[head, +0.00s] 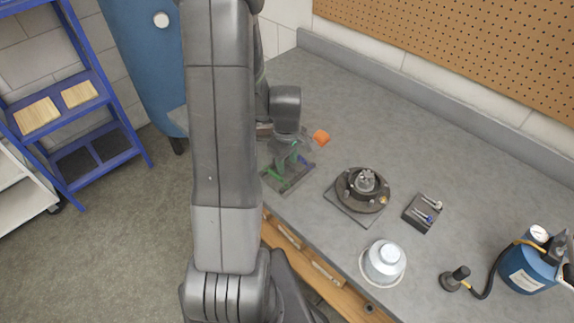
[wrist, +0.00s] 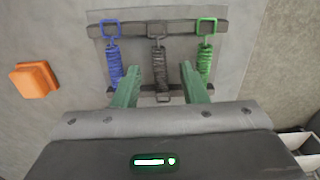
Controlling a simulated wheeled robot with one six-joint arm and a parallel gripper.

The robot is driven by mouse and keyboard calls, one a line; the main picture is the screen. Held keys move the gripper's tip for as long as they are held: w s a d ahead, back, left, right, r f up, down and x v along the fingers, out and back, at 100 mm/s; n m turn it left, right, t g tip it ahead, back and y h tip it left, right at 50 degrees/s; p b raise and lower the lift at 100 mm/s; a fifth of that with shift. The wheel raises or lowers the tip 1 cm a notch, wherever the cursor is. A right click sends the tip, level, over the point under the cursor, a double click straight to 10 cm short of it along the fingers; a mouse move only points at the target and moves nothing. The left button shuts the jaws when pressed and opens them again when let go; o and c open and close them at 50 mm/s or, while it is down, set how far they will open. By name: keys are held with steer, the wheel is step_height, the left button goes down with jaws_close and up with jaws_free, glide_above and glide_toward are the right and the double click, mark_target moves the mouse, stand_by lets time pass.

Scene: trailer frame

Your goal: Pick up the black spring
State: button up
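In the wrist view the black spring (wrist: 157,64) lies in the middle of a dark rack (wrist: 133,31) with crossbars, between a blue spring (wrist: 114,65) on the left and a green spring (wrist: 205,62) on the right. My gripper (wrist: 159,76) is open, with one green finger on each side of the black spring's lower part in the picture. I cannot tell whether the fingers touch it. In the head view my gripper (head: 290,157) is over the rack (head: 289,186) near the bench's front edge. My arm hides part of that area, and the black spring cannot be made out there.
An orange block (wrist: 35,80) lies left of the rack. On the bench (head: 330,100) a round hub (head: 363,189), a small dark tool block (head: 422,213), a silver canister (head: 384,262) and a blue tank (head: 530,268) stand to the right. The bench's back is clear.

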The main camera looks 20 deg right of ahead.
mark_target(287, 164)
jaws_close()
steer(key=shift+r, duration=0.1)
step_height(287, 164, up, 13)
steer(key=p, duration=0.1)
steer(key=shift+p, duration=0.4)
stand_by(0.7)
